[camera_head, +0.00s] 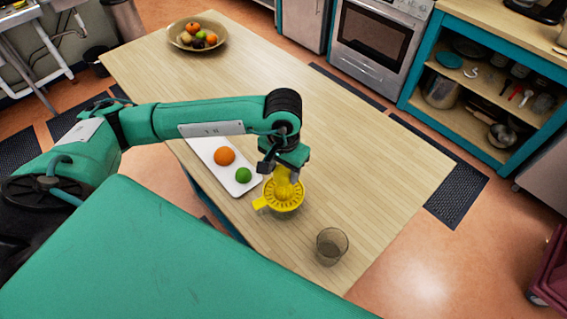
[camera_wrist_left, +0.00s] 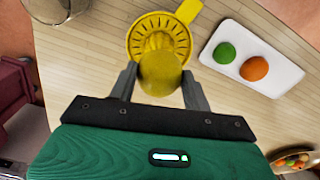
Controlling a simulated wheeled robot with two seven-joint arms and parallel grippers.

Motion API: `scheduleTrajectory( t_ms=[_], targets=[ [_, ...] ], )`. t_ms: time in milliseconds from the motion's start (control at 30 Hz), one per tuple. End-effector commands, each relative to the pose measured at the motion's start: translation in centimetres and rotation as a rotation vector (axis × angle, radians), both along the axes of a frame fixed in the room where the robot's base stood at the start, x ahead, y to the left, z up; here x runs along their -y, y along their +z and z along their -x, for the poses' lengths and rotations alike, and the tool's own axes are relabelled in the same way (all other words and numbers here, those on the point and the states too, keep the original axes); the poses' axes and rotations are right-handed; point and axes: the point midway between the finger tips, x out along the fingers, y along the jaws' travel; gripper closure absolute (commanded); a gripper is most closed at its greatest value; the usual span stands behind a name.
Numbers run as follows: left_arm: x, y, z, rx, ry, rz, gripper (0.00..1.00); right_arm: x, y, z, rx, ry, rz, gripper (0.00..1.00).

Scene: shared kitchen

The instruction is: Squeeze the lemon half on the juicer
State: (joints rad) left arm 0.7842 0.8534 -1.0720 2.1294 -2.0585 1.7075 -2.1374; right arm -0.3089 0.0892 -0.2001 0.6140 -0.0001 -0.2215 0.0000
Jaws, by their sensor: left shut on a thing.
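A yellow juicer (camera_head: 284,205) with a ribbed dish and a side handle stands on the wooden table; it also shows in the left wrist view (camera_wrist_left: 176,28). My left gripper (camera_head: 282,168) is right above it, pointing down. In the left wrist view its two fingers (camera_wrist_left: 161,82) are shut on the yellow lemon half (camera_wrist_left: 160,72). The lemon half overlaps the near part of the juicer in that view, and I cannot tell whether they touch. In the head view the lemon half is mostly hidden by the gripper. My right gripper is not in view.
A white tray (camera_head: 205,153) with an orange (camera_head: 224,156) and a green lime (camera_head: 243,175) lies left of the juicer. A clear glass (camera_head: 331,246) stands right of it, near the table edge. A fruit bowl (camera_head: 178,43) sits at the far end. The table's middle is clear.

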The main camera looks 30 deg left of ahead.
Motion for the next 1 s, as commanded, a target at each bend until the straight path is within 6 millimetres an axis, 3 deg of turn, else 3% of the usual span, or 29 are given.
scheduleTrajectory(
  t_ms=[100, 200, 600, 1000],
  targets=[
    [0.0, -1.1, 0.1, -0.001, 0.0, 0.0, 0.74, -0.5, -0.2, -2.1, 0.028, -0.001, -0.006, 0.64],
    [0.0, -1.9, 0.0, -0.001, 0.0, 0.001, 0.74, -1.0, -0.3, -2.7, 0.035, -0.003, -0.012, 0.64],
    [0.0, -3.4, 0.0, 0.0, 0.0, 0.001, 0.74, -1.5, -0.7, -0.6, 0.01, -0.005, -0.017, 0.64],
    [0.0, -3.4, 0.0, 0.0, 0.0, 0.0, 0.74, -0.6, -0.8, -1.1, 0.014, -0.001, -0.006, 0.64]
  ],
)
